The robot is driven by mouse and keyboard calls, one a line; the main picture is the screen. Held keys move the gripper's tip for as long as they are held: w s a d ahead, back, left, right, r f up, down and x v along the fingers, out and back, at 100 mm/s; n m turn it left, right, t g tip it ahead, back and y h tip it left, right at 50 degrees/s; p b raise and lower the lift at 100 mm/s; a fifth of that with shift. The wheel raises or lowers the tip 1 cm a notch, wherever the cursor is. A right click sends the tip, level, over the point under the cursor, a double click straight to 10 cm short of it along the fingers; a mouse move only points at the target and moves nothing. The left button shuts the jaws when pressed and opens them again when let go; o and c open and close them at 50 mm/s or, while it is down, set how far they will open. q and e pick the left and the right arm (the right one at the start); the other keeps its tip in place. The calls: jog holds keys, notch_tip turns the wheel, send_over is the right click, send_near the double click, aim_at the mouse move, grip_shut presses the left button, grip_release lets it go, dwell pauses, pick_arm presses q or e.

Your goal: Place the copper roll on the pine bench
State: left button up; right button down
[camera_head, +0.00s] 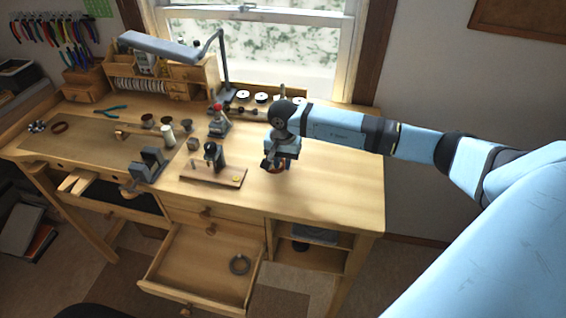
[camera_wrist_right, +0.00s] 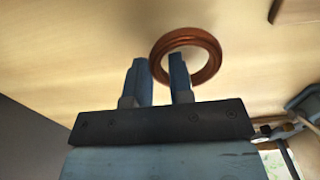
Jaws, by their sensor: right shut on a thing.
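The copper roll is a reddish-brown ring. In the right wrist view the copper roll (camera_wrist_right: 214,60) has one finger of my right gripper (camera_wrist_right: 159,65) through its hole and the other outside, so the jaws are shut on its wall. In the head view my right gripper (camera_head: 277,160) points down over the right half of the pine bench (camera_head: 335,175). The copper roll (camera_head: 276,170) shows just below the fingers, partly hidden by them. I cannot tell whether it touches the bench top. My left gripper is not in view.
A wooden board with a small dark tool (camera_head: 212,156) stands just left of my right gripper. A red-topped tool (camera_head: 218,120) and a lamp (camera_head: 160,46) are farther back. The bench's right end is clear.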

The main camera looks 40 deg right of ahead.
jog(key=shift+f, duration=0.65)
jog(key=shift+f, duration=0.1)
jog(key=c, duration=1)
grip_release()
